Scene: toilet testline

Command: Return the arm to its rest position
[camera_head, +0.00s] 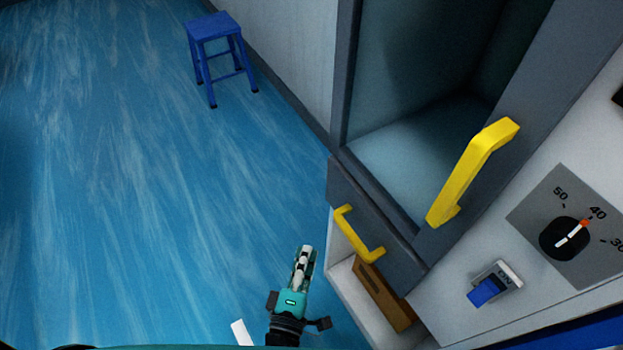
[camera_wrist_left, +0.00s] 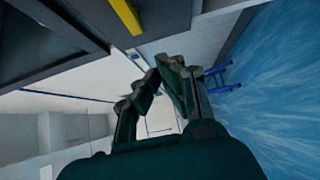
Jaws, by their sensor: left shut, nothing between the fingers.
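My left gripper (camera_head: 303,262) shows at the bottom middle of the head view, over the blue floor and left of the cabinet. It is teal with grey fingertips, shut and empty. In the left wrist view its fingers (camera_wrist_left: 163,75) come together with nothing between them. It touches nothing that I can see. My right gripper is not in view.
A grey cabinet with a yellow handle (camera_head: 470,175) stands at the right. Below it a drawer with a yellow handle (camera_head: 357,236) is open, with a brown block (camera_head: 383,293) inside. A dial (camera_head: 565,238) and blue switch (camera_head: 487,290) sit at right. A blue stool (camera_head: 213,30) stands far back; the left floor is clear.

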